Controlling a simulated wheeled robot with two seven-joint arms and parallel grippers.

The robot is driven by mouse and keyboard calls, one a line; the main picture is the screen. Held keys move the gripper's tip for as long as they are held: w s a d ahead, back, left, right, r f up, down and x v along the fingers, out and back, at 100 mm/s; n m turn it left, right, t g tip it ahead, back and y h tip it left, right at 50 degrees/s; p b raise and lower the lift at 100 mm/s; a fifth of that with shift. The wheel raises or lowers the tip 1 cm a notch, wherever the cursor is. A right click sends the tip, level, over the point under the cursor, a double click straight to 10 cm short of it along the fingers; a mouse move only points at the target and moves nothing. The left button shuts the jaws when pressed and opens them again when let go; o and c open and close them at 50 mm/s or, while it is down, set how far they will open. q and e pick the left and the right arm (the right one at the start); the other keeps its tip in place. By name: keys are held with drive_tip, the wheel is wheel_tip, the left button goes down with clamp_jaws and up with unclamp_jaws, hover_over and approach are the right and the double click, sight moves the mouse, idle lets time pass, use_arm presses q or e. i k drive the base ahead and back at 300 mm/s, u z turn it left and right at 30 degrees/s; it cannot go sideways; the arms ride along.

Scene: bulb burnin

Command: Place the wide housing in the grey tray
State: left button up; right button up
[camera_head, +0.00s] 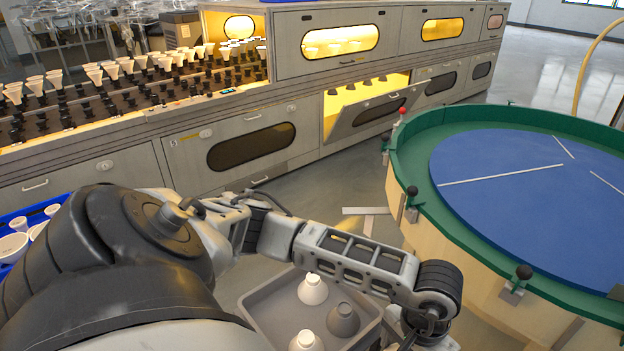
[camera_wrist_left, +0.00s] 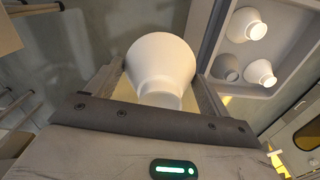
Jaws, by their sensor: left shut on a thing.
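A white, wide-mouthed housing (camera_wrist_left: 162,62) is held between the two fingers of my left gripper (camera_wrist_left: 160,92) in the left wrist view. My left gripper is shut on it. In the head view my left arm reaches across to the right, and the fingers and held housing are hidden or out of frame. The grey tray (camera_head: 270,316) is at the bottom middle of the head view, with two white housings and one grey housing in it. In the left wrist view the tray (camera_wrist_left: 286,42) is at the upper right, apart from the held housing. My right gripper is not in view.
A round table with a blue top (camera_head: 500,210) and green rim stands right. A long grey cabinet (camera_head: 240,118) with lit windows runs along the back, with rows of white and black parts at left. A blue crate (camera_head: 22,214) with white housings is at far left.

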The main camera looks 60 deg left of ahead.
sight(278, 316)
drive_tip(key=k, duration=0.45)
drive_tip(key=z, duration=2.8)
drive_tip(key=k, duration=2.05)
drive_tip(key=u, duration=1.35)
